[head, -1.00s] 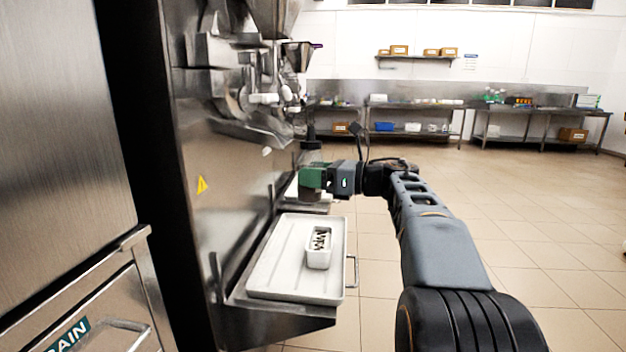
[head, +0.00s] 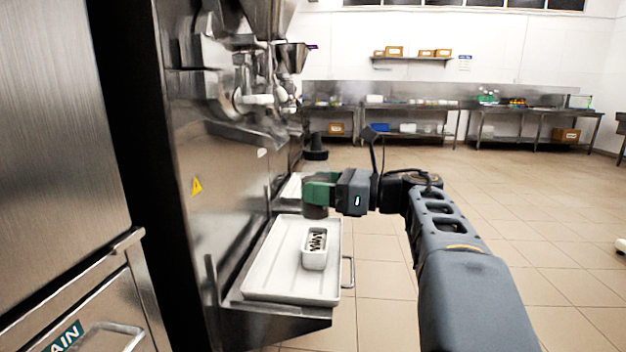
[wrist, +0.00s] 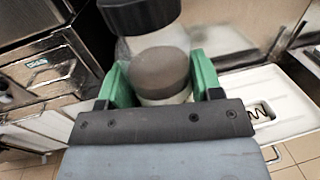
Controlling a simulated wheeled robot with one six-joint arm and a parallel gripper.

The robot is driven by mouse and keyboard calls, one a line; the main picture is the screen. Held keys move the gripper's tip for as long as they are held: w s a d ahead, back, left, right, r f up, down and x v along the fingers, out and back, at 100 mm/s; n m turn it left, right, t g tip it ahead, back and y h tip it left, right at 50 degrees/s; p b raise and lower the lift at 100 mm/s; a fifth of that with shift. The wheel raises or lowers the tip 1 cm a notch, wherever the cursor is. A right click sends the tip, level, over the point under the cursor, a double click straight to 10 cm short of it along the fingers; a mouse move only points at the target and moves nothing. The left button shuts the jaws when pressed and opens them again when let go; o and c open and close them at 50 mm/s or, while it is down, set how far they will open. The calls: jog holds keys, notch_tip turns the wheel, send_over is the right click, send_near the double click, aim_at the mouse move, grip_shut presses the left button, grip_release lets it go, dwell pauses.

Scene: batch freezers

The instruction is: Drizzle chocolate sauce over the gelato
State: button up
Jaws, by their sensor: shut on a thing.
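My gripper (head: 318,193) has green fingers and is shut on a clear bottle with a dark cap (head: 316,148). The bottle stands upright in the head view, above the far end of the tray. In the wrist view the bottle (wrist: 160,75) sits between the green fingers, with its black cap towards the top and brown contents inside. A small white rectangular tub (head: 314,260) stands on the white tray, with dark zigzag lines of sauce across its pale top. Part of that zigzag also shows at the right of the wrist view.
The white tray (head: 262,283) rests on a steel shelf on the front of the steel freezer machine (head: 225,165). Spouts and a hopper (head: 291,57) project above. A steel cabinet stands at left. Open tiled floor (head: 530,205) lies to the right.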

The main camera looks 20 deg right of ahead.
jog(key=s, duration=0.7)
jog(key=shift+a, duration=0.45)
